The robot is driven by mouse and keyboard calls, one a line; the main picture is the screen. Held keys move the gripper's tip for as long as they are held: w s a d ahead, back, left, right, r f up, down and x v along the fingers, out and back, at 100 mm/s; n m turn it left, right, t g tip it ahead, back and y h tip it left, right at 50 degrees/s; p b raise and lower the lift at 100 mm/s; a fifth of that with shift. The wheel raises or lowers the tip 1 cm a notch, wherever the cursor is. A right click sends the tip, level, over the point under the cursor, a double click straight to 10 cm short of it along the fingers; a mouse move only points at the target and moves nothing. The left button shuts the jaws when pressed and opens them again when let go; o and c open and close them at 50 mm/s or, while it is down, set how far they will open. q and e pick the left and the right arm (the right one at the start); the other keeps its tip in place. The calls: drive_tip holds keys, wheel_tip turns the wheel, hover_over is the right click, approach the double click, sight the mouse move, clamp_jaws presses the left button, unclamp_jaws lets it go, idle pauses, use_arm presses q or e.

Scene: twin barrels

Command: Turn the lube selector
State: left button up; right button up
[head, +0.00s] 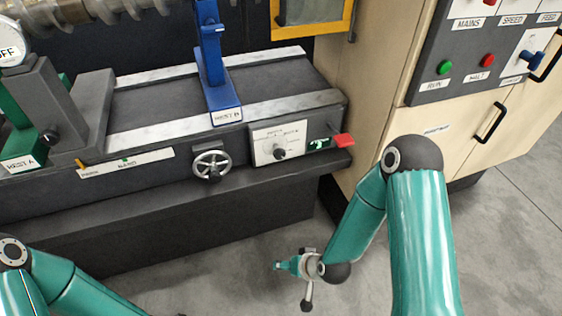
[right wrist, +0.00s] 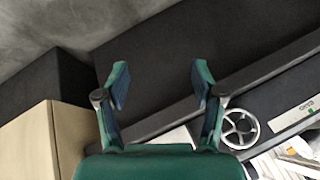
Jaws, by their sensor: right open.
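A white dial plate (head: 264,148) with a dark round knob (head: 279,153) sits on the front of the machine bed; it looks like the lube selector, but its lettering is too small to read. In the right wrist view a white surface, apparently this plate (right wrist: 175,136), is partly hidden by my gripper. My right gripper (right wrist: 161,82) is open and empty, its fingers spread over the dark base. In the head view my right gripper (head: 298,268) hangs below and in front of the bed, apart from the plate. My left gripper is out of view; only its arm shows.
A spoked handwheel (head: 210,164) is left of the plate. The dark lower ledge (head: 190,205) juts out below. A beige cabinet (head: 375,80) stands right. Grey floor is clear in front.

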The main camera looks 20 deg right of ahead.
drive_tip(key=w+d+m+t+h+b, duration=0.1)
drive_tip(key=w+d+t+b, duration=0.15)
drive_tip(key=w, duration=0.35)
drive_tip(key=w+d+t+b, duration=0.1)
drive_tip(key=w+t+b, duration=0.15)
drive_tip(key=w, duration=0.25)
drive_tip(key=m+t+h+b, duration=0.2)
drive_tip(key=t+b, duration=0.2)
drive_tip(key=t, duration=0.4)
approach(280, 157)
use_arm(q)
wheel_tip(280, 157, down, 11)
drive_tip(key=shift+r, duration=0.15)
use_arm(e)
drive_tip(key=w, duration=1.1)
drive_tip(key=shift+r, duration=0.15)
drive_tip(key=shift+c, duration=0.3)
